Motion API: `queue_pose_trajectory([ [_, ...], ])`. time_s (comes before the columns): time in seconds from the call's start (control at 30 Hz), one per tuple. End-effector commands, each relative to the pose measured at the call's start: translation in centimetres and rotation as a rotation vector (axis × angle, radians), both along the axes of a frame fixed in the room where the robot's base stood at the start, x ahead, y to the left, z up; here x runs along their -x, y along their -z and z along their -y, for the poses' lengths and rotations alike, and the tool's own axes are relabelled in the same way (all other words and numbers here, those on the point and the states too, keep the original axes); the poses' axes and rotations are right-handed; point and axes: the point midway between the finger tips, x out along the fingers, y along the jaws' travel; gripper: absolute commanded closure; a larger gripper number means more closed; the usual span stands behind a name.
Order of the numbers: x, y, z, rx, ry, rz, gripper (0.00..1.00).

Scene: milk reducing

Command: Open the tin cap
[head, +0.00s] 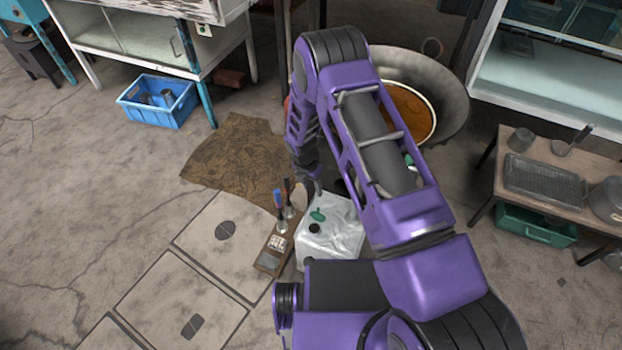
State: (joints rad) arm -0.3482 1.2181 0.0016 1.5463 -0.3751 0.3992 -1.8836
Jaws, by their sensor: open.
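A pale, silvery square tin (336,243) stands on the floor below my arm. On its top are a green cap-like piece (317,215) and a small dark round spot (314,229); I cannot tell whether the spot is an opening or a second cap. My gripper (318,190) points down just above and behind the green piece, and it looks apart from it. It is open and appears empty, though its fingers are small and partly dark in this view. My purple arm hides the right side of the tin.
A wooden board (270,260) with several upright tools stands close left of the tin. A brown mat (236,160) lies behind it. A large pan (450,105) with orange-brown contents is behind my arm. A blue crate (158,108) is back left; a low table (540,180) is right.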

Motion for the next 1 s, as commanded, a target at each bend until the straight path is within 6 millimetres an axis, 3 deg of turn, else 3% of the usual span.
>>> queue_pose_trajectory([
  [0.1, 0.1, -2.1, -0.2, 0.0, 0.001, 0.0, 0.55],
  [0.23, 0.2, -3.1, -0.4, 0.0, 0.0, -0.001, 0.55],
  [0.87, 0.2, -3.5, -0.4, 0.001, 0.003, 0.0, 0.55],
  [1.0, -0.4, -5.2, 0.1, 0.016, 0.112, 0.026, 0.55],
])
